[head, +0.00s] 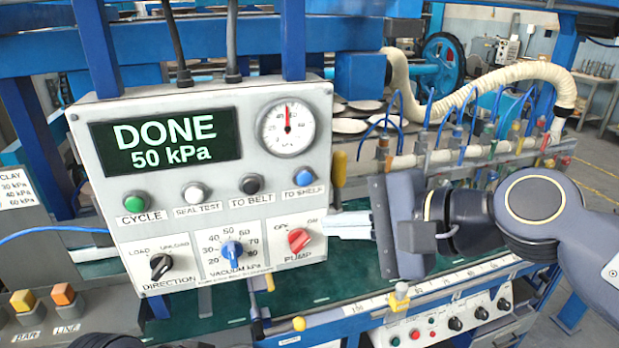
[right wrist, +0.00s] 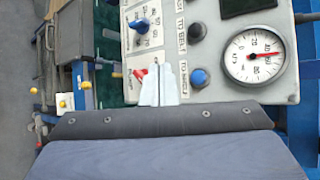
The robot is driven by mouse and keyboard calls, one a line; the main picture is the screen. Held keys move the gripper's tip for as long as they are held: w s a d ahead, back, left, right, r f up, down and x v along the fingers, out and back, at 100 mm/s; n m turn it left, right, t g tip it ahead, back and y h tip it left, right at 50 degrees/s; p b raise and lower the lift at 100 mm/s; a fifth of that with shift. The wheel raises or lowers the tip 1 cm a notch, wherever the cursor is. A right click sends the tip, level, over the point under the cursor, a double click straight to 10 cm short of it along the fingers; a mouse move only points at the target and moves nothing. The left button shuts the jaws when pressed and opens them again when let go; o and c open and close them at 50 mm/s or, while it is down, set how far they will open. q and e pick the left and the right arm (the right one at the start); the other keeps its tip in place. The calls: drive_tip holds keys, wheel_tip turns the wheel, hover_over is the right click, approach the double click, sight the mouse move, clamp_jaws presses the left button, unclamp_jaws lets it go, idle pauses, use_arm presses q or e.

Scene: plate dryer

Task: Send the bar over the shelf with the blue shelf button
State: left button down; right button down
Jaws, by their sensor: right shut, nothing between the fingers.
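The blue shelf button (head: 304,177), labelled TO SHELF, sits on the right side of the grey control panel (head: 240,185), below the round gauge (head: 288,128). It also shows in the right wrist view (right wrist: 199,77). My right gripper (head: 328,226) is shut and empty. Its fingertips are at the panel's right edge, below the blue button and beside the red pump knob (head: 299,239). In the right wrist view, its fingers (right wrist: 158,80) point at the panel, left of the blue button and apart from it. The display (head: 165,143) reads DONE, 50 kPa. My left gripper is not in view.
The black TO BELT button (head: 251,184), white SEAL TEST button (head: 194,194) and green CYCLE button (head: 136,202) share the button row. The blue vacuum knob (head: 231,251) and black direction knob (head: 160,266) are below. Coloured taps and a cream hose (head: 500,80) are behind my right arm.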

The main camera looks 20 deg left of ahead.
sight(318, 187)
drive_tip(key=shift+w+a+p, duration=0.35)
drive_tip(key=shift+w+a, duration=0.45)
drive_tip(key=shift+w, duration=0.4)
drive_tip(key=shift+w+a+p, duration=0.4)
drive_tip(key=shift+w+a, duration=0.45)
drive_tip(key=shift+w, duration=0.35)
drive_tip(key=shift+w+a+p, duration=0.35)
drive_tip(key=shift+w+a, duration=0.45)
drive_tip(key=shift+w, duration=0.4)
drive_tip(key=shift+w+a, duration=0.25)
drive_tip(key=shift+w, duration=0.1)
